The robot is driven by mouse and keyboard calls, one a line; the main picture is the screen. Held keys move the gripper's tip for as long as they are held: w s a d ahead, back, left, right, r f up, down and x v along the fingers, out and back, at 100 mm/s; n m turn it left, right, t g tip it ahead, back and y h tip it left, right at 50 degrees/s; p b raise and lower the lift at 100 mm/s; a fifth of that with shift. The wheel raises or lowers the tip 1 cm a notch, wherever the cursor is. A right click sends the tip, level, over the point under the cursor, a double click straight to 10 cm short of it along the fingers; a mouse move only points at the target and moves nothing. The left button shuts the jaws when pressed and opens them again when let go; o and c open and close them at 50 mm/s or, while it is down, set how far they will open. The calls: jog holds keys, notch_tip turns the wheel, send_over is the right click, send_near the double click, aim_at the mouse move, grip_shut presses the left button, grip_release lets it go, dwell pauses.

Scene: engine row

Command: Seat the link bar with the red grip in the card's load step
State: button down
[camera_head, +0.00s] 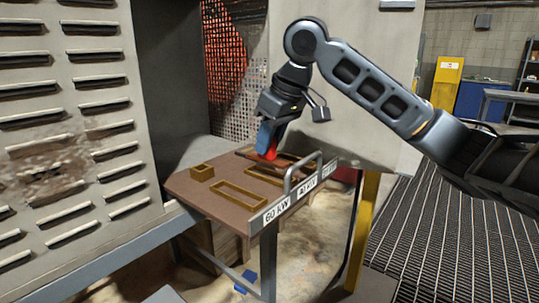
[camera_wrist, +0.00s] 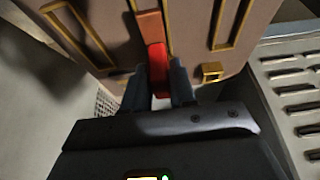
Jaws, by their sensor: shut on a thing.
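My gripper (camera_head: 268,148) points down over a brown table board and is shut on the red grip (camera_head: 268,155) of a link bar. In the wrist view the red grip (camera_wrist: 157,68) sits between the two fingers (camera_wrist: 158,88), and an orange-brown bar (camera_wrist: 150,25) runs on beyond it. I cannot tell whether the bar touches the board. No separate card with a load step can be made out.
The brown board (camera_head: 186,184) carries brass frames, one near the front (camera_head: 238,194), and a small brass box (camera_head: 202,172). Its front edge has a metal handle (camera_head: 303,172) and labels, including "60 KW" (camera_head: 277,210). A louvred cabinet (camera_head: 75,120) stands close on the left.

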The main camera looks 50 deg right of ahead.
aim_at(268, 159)
jog(key=shift+s+f, duration=0.1)
jog(key=shift+f, duration=1.8)
jog(key=c, duration=0.9)
grip_release()
jog(key=shift+r, duration=0.1)
jog(key=v, duration=1.2)
jog(key=shift+r, duration=0.1)
